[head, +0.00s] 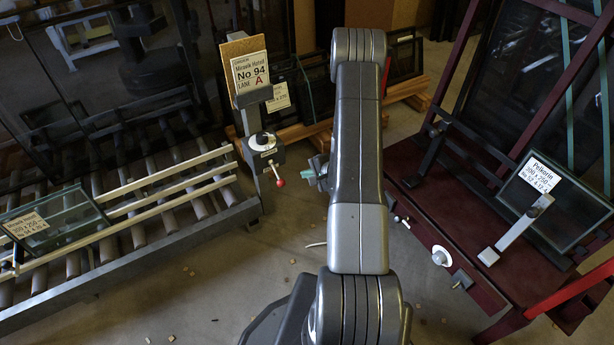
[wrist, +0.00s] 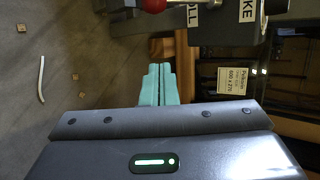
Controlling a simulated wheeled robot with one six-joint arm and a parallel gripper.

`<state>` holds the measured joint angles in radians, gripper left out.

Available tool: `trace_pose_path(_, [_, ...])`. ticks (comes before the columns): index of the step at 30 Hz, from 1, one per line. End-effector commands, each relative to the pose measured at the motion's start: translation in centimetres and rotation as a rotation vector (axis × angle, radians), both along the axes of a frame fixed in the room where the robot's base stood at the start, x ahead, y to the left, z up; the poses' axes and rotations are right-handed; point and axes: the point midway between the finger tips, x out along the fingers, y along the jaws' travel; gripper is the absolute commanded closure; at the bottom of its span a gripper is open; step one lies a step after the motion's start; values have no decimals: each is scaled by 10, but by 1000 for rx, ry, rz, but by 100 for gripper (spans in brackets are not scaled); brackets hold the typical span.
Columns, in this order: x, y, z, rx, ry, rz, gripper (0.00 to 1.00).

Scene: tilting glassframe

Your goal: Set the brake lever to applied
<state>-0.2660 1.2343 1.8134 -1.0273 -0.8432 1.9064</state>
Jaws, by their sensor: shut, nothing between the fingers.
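The brake lever (head: 274,173) sticks out low from a grey box on a post beside the roller conveyor and ends in a red ball (head: 279,183). In the wrist view the red ball (wrist: 153,4) is cut by the top edge, nearer the label ending in "OLL" (wrist: 192,14) than the one ending in "KE" (wrist: 246,10). My gripper (head: 307,174) is to the right of the ball in the head view, apart from it. Its teal fingers (wrist: 157,84) are shut and empty. My arm hides part of the gripper in the head view.
A roller conveyor (head: 140,213) with cream rails lies left. A sign board (head: 250,75) stands above the lever's box. Glass panes lean on a wooden rack (head: 405,88) behind. A dark red tilting frame (head: 430,195) stands right. The floor between has small scraps.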

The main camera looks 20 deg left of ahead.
Motion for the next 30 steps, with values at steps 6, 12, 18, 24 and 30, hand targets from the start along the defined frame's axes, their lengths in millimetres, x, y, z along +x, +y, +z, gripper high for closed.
trace_pose_path(6, [12, 37, -35, 1, -2, 3, 100])
trace_pose_path(12, [4, 55, -39, 0, 0, 1, 100])
trace_pose_path(18, [-14, 58, -30, 1, -1, 1, 100])
trace_pose_path(24, [-18, 58, -28, 0, 0, -1, 100])
trace_pose_path(30, [-18, 58, -28, 0, 0, -1, 100])
